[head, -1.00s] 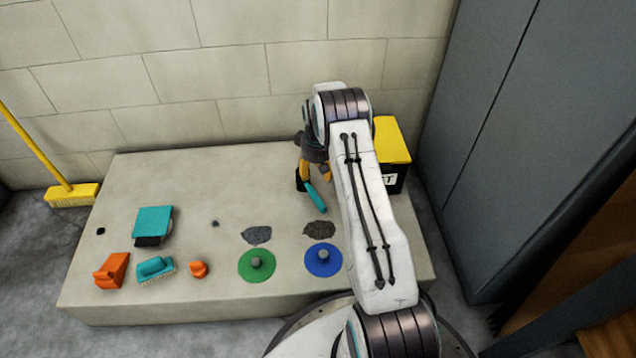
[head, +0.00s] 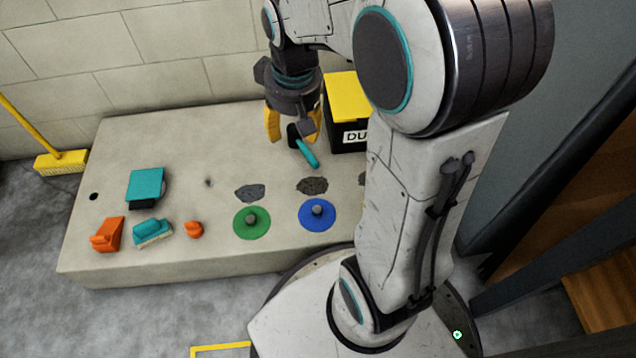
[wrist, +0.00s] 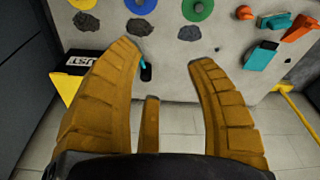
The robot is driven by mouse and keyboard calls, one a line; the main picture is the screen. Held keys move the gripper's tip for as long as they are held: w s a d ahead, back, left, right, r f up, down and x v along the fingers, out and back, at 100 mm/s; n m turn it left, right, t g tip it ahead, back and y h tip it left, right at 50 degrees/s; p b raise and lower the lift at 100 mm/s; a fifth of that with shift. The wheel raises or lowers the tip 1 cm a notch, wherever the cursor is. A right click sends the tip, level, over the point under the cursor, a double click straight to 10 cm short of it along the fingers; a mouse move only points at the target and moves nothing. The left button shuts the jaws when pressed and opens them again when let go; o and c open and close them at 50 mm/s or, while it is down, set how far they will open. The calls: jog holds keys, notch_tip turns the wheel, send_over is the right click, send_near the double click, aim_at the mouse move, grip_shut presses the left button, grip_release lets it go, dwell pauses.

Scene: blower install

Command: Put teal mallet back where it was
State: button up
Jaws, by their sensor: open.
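The teal mallet (head: 307,154), with a teal handle and a dark head, rests on the concrete slab near its back right, beside the black and yellow bin. My gripper (head: 293,132) is open above the mallet, its yellow fingers apart. One finger partly overlaps the mallet's head in the head view. In the wrist view the mallet (wrist: 146,72) shows small beyond the open fingers (wrist: 168,52), nearer the left finger, with nothing held between them. Whether a finger touches it cannot be told.
The bin (head: 349,98) stands right of the mallet. On the slab (head: 150,265) are green (head: 252,232) and blue (head: 328,222) discs, dark patches, a teal block (head: 146,184), an orange block (head: 108,234), a teal brush (head: 153,231) and a small orange piece (head: 194,229). A yellow broom (head: 60,162) leans left.

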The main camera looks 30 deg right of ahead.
jog(key=s+a, duration=0.3)
jog(key=s, duration=1.1)
jog(key=shift+s+r, duration=0.15)
jog(key=shift+r, duration=0.1)
